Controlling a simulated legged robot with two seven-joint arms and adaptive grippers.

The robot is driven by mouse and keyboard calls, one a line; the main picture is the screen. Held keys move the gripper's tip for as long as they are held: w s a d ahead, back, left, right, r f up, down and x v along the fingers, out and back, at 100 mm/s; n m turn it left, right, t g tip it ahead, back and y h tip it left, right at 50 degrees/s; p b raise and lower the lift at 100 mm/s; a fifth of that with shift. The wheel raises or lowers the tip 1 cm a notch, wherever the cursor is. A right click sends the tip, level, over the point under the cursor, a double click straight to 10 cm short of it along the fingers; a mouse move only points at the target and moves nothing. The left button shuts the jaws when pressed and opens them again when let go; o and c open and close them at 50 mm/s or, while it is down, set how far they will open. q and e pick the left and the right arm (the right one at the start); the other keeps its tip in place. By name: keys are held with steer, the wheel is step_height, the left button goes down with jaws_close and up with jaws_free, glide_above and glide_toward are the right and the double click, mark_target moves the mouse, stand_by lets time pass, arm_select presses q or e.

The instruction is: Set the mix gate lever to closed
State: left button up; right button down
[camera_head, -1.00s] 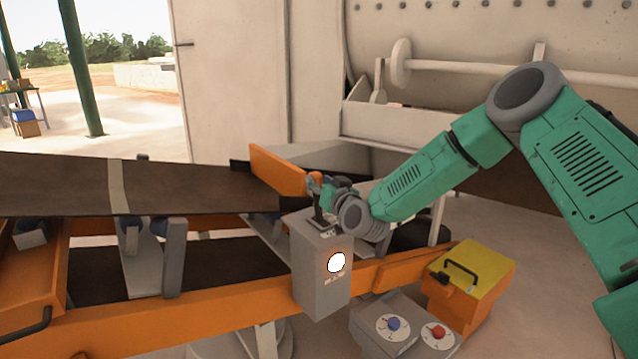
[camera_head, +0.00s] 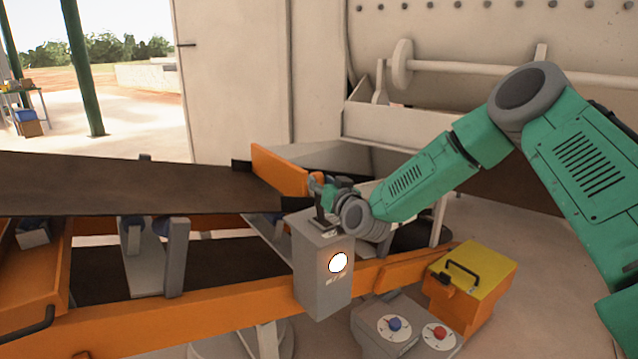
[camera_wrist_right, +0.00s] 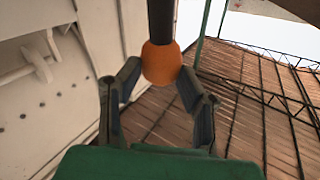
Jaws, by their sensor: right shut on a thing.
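The mix gate lever is a dark rod (camera_head: 318,209) standing on top of a grey box (camera_head: 323,275). In the right wrist view its orange knob (camera_wrist_right: 162,62) lies between my two fingers, with the dark rod (camera_wrist_right: 160,20) running beyond it. My right gripper (camera_head: 317,183) is at the lever's upper end and shut on the knob. In the head view the gripper mostly hides the knob. Lettering on the box is too small to read. My left gripper is not in view.
A round lamp (camera_head: 338,263) glows white on the box. An orange plate (camera_head: 280,170) stands just behind the lever, at the end of a dark conveyor belt (camera_head: 130,187). A yellow-lidded orange box (camera_head: 470,275) and a panel with blue and red knobs (camera_head: 405,325) are at lower right.

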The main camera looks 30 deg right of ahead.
steer(key=shift+s+d+f, duration=0.1)
steer(key=shift+d+f, duration=0.15)
steer(key=shift+d, duration=0.15)
steer(key=c, duration=1.1)
jaws_free()
steer(key=shift+o, duration=0.4)
steer(key=shift+d, duration=0.3)
steer(key=shift+a+r, duration=0.15)
steer(key=shift+a, duration=0.45)
steer(key=s+a, duration=0.1)
steer(key=s, duration=1)
steer(key=shift+s+a, duration=0.25)
steer(key=shift+s, duration=0.05)
steer(key=shift+d, duration=0.1)
